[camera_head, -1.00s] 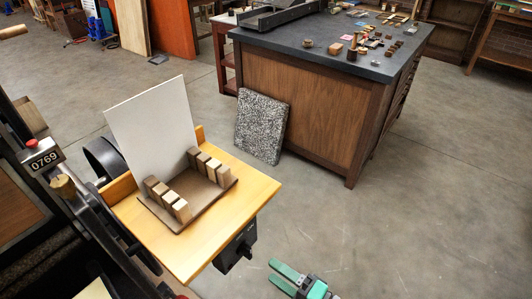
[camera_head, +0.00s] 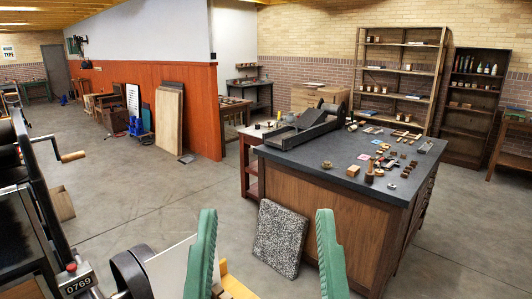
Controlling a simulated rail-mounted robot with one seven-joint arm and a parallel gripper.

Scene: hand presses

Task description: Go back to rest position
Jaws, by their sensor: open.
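My gripper (camera_head: 266,250) shows at the bottom middle, with its two green fingers pointing up and wide apart. It is open, with nothing between the fingers. Behind the gap I see the floor and a speckled grey slab (camera_head: 280,238) leaning against the dark-topped cabinet (camera_head: 322,200). The left finger covers part of a white sheet (camera_head: 168,268) and of the yellow wooden board (camera_head: 238,288) at the bottom edge. The wooden blocks on that board are out of view.
A black press with a counter marked 0769 (camera_head: 77,282) stands at the left, its wooden handle (camera_head: 72,156) sticking out. The cabinet top holds a black press bed (camera_head: 305,125) and many small items. Open floor (camera_head: 135,205) lies at the middle left. Shelves stand at the back.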

